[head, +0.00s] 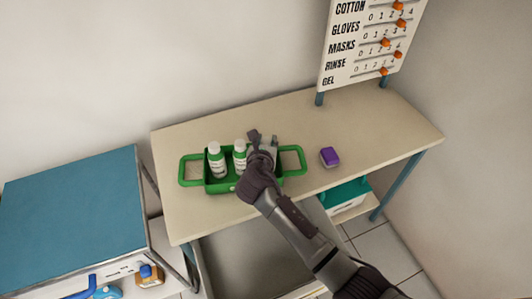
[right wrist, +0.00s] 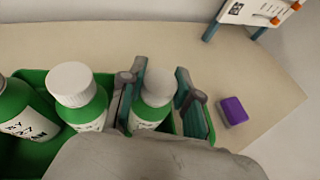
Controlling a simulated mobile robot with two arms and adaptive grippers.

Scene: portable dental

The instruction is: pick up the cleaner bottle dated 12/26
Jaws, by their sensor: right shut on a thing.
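A green caddy (head: 188,177) stands on the beige table and holds several green-and-white bottles. In the head view a left bottle (head: 216,160) and a middle bottle (head: 240,157) stand upright in it. My right gripper (head: 262,141) is over the caddy's right part. In the right wrist view my right gripper (right wrist: 160,92) has its fingers on both sides of the rightmost bottle (right wrist: 155,95), shut on it. The middle bottle also shows in that view (right wrist: 75,92), and the left bottle (right wrist: 22,112) is cut by the edge. No date is readable. My left gripper is not in view.
A purple block (head: 329,157) lies on the table (head: 390,130) right of the caddy. A white board (head: 362,45) with orange sliders stands at the back right. A blue-topped cabinet (head: 70,215) stands at left.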

